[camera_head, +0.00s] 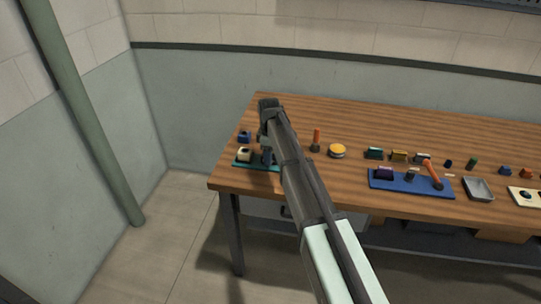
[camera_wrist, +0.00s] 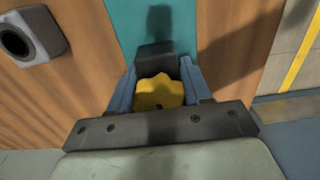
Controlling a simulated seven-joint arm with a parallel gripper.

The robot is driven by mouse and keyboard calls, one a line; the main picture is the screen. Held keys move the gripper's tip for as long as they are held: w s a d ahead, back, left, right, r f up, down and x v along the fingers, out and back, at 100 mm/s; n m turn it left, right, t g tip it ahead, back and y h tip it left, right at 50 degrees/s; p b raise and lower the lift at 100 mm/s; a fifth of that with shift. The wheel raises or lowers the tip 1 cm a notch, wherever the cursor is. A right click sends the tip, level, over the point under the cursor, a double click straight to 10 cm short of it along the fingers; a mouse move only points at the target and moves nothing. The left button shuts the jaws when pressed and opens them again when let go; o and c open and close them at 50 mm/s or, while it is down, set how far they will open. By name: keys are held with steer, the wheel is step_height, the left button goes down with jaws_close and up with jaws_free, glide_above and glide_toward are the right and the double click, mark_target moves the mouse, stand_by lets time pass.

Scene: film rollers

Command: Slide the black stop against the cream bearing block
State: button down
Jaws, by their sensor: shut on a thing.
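The cream bearing block (camera_head: 244,154) sits at the left end of the teal strip (camera_head: 243,165), at the table's left front. My gripper (camera_head: 267,158) is low over the strip, just right of the cream block, with a small gap. In the wrist view, my gripper (camera_wrist: 160,92) is shut, its blue fingers on either side of a yellow lobed knob (camera_wrist: 158,93). The black stop (camera_wrist: 155,55) shows as a dark block against the knob, on the teal strip. Its underside is hidden. A pale block with a dark hole (camera_wrist: 30,36) stands apart at upper left; I cannot tell which block.
A blue block (camera_head: 244,138) stands behind the cream block. An orange-handled tool (camera_head: 317,138) and a yellow round piece (camera_head: 338,150) stand to the right. A blue board (camera_head: 400,186) with parts and a grey tray (camera_head: 479,189) are farther right. The table's edge is close.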

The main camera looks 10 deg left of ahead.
mark_target(259, 160)
steer(key=a, duration=0.4)
steer(key=shift+a, duration=0.15)
steer(key=c, duration=0.6)
jaws_free()
step_height(259, 160, up, 14)
steer(key=shift+f, duration=0.1)
